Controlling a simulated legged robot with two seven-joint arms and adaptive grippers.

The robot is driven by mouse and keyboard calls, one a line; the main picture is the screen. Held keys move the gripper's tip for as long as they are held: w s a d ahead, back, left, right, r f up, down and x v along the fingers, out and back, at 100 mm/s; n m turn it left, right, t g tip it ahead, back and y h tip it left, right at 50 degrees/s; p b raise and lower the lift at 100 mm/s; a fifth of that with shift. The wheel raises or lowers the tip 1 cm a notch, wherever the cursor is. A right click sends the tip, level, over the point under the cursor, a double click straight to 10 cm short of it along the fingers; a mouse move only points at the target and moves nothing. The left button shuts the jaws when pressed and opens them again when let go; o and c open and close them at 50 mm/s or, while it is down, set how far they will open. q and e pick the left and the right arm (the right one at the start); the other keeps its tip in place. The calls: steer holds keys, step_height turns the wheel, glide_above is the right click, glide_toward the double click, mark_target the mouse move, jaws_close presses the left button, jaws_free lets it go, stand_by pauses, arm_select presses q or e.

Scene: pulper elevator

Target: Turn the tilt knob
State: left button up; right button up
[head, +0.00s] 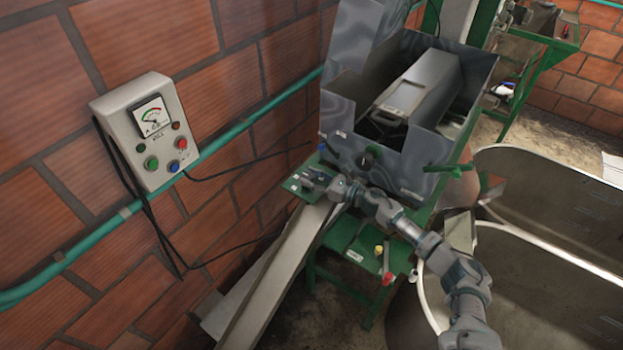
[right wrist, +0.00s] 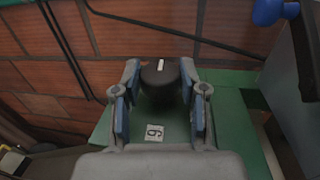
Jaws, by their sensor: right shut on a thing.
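The tilt knob (right wrist: 160,84) is black with a white line on its top, and it stands on a green plate (right wrist: 233,143) in the right wrist view. My right gripper (right wrist: 160,72) has its two blue-padded fingers on either side of the knob and is shut on it. In the head view my right gripper (head: 322,186) is at the small green plate (head: 298,187) beside the machine, and the knob is hard to make out behind the fingers. My left gripper is not in view.
A grey metal machine (head: 345,151) stands just behind the plate. A control box (head: 143,138) with a dial and buttons hangs on the brick wall to the left. A sloping chute (head: 275,272) runs below. A large round tank (head: 570,215) stands right.

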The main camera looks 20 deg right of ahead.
steer(key=shift+d, duration=0.1)
steer(key=o, duration=1.1)
steer(key=shift+w, duration=0.1)
steer(key=shift+o, duration=0.2)
